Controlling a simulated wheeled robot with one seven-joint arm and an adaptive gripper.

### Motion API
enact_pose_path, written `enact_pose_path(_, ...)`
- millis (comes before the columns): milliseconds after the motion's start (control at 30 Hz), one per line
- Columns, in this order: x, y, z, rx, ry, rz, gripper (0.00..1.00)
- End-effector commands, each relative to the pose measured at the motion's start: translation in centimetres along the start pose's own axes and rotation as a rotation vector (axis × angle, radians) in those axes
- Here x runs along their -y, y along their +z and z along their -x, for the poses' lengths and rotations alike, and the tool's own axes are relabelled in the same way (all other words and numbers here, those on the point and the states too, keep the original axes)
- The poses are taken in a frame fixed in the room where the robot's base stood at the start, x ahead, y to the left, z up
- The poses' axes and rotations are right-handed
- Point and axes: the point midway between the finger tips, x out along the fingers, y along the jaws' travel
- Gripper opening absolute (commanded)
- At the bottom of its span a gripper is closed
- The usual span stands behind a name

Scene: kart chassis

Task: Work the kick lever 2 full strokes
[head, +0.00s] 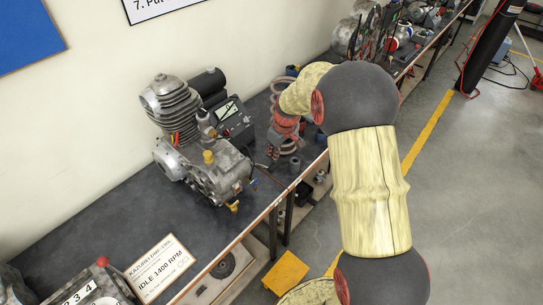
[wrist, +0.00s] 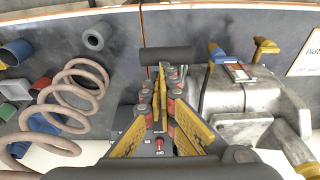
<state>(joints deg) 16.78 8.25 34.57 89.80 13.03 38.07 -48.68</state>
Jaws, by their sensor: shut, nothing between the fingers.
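The engine (head: 205,165) stands on the dark bench, with its finned cylinder at the upper left. In the wrist view part of its metal casing (wrist: 240,97) is to the right of my gripper (wrist: 163,70). The yellow fingers of my gripper are shut with nothing between them. A dark cylindrical bar (wrist: 167,56), which looks like the kick lever's pedal, lies across the view at the fingertips. I cannot tell whether they touch it. The rest of the lever is hidden or unclear. In the head view my arm hides much of the gripper.
A coil spring (wrist: 72,95) is close on the left in the wrist view, beside a grey ring (wrist: 96,37). A gauge box (head: 232,117) stands behind the engine. A card reading IDLE 1400 RPM (head: 160,268) lies at the front. Bare bench (head: 90,215) is left of the engine.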

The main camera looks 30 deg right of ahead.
Motion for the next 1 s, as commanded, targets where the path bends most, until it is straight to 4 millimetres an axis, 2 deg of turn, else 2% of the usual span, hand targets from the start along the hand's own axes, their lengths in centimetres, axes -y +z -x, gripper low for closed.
enact_pose_path(33,0.0,0.8,-1.1,-0.029,0.001,-0.004,0.0)
enact_pose_path(300,0.0,2.5,-2.8,-0.179,0.0,-0.003,0.0)
enact_pose_path(1000,0.1,5.5,-8.2,-0.169,-0.003,0.0,0.0)
